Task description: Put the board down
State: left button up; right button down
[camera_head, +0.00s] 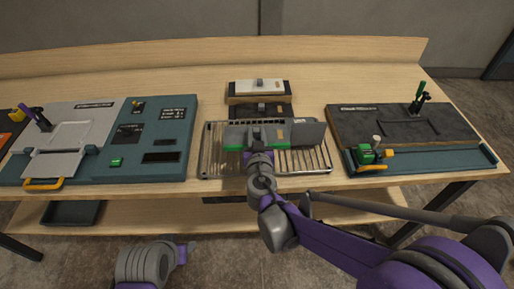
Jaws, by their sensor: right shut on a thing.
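The board (308,134) is a grey piece with green along its lower edge, over the wire rack (209,160) in the middle of the table. My right gripper (257,147) is shut on the board near its middle and hides part of it. I cannot tell whether the board touches the rack or hangs just above it. Part of my left arm shows at the bottom left, below the table's front edge, and its fingers are not visible.
A teal console panel (184,130) stands at the left with a yellow handle (44,184). A dark panel (355,122) with a teal tray (440,160) is at the right.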

jog(key=shift+f+b, duration=0.5)
jog(key=shift+f, duration=2.15)
jog(key=shift+f, duration=0.15)
jog(key=c, duration=0.7)
grip_release()
jog(key=shift+o, duration=0.2)
